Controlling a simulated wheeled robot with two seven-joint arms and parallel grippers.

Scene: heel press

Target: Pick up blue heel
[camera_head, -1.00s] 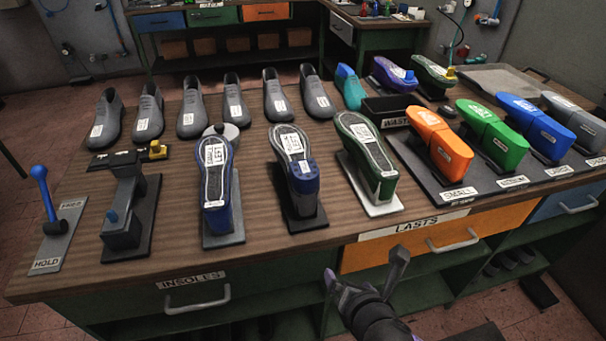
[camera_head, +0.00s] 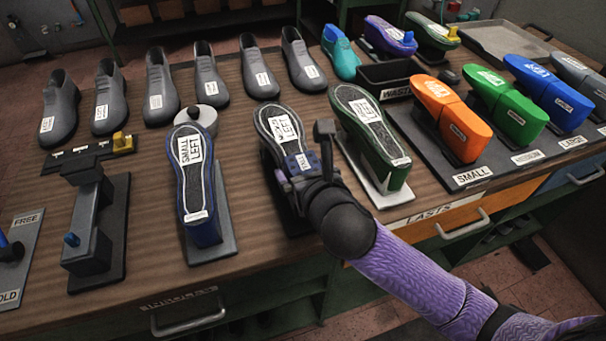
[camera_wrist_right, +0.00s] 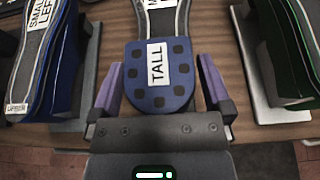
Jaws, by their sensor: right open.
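The blue heel (camera_wrist_right: 160,95), labelled TALL, sits at the near end of the middle upturned shoe sole (camera_head: 278,126) on its stand. In the head view my right gripper (camera_head: 308,158) is over this heel and hides part of it. In the right wrist view my right gripper (camera_wrist_right: 158,95) is open, with one purple finger on each side of the heel. A small gap shows between each finger and the heel. My left gripper is not in view.
A sole labelled SMALL LEFT (camera_head: 195,180) stands to the left and a green-sided one (camera_head: 370,130) to the right, both close to my gripper. Grey shoes (camera_head: 205,88) line up behind. Coloured lasts (camera_head: 505,105) stand at the right.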

